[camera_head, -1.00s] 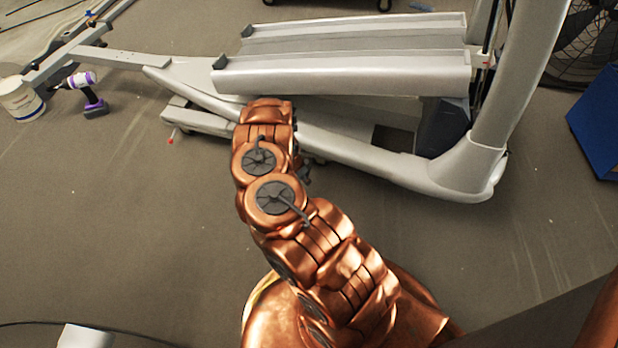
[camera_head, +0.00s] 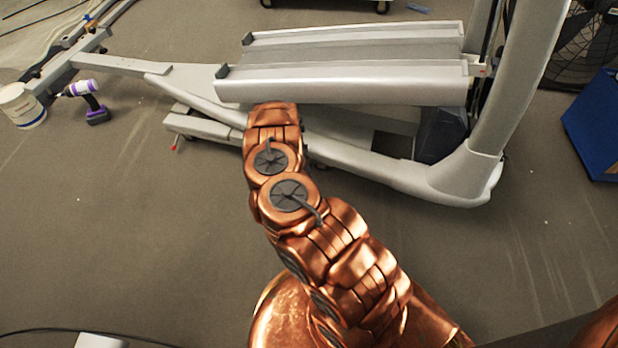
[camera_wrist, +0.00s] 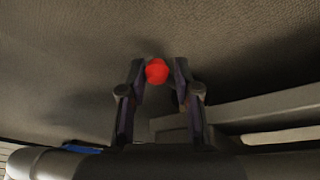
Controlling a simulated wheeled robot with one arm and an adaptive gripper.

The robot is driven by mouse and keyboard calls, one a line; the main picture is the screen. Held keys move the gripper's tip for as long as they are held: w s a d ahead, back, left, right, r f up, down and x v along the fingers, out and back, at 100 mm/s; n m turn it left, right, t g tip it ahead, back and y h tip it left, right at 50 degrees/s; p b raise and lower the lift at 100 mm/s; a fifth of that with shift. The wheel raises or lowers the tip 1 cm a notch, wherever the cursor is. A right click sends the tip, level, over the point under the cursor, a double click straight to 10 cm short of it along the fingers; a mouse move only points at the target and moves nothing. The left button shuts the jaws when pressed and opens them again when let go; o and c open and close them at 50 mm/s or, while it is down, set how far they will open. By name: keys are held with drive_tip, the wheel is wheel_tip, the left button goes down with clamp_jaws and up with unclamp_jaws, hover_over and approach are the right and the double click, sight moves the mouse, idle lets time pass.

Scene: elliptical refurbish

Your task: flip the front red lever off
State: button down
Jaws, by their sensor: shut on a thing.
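In the wrist view a red lever (camera_wrist: 157,71) shows its round bright tip between the fingertips of my gripper (camera_wrist: 160,88). The dark fingers stand on both sides, and my gripper is shut on the lever. A dimmer red patch shows lower down between the fingers. In the head view my arm hides my gripper, which is at the near side of the grey elliptical machine (camera_head: 340,90). Another small red lever tip (camera_head: 175,149) shows at the left end of the low grey dolly (camera_head: 195,126), apart from my arm.
A purple and white drill (camera_head: 92,104) and a white bucket (camera_head: 22,106) stand on the floor at left. A blue box (camera_head: 595,125) and a black fan (camera_head: 585,45) are at right. The near floor at left is mostly clear, with a cable along the bottom.

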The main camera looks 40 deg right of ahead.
drive_tip(key=shift+w+d+r+p, duration=0.3)
drive_tip(key=shift+d+r+p, duration=0.15)
drive_tip(key=shift+d+r, duration=0.15)
drive_tip(key=c, duration=1.1)
unclamp_jaws()
drive_tip(key=shift+s, duration=0.1)
drive_tip(key=shift+o, duration=0.8)
drive_tip(key=shift+a, duration=0.1)
drive_tip(key=shift+a+f, duration=0.15)
drive_tip(key=shift+a, duration=0.1)
drive_tip(key=v, duration=1.2)
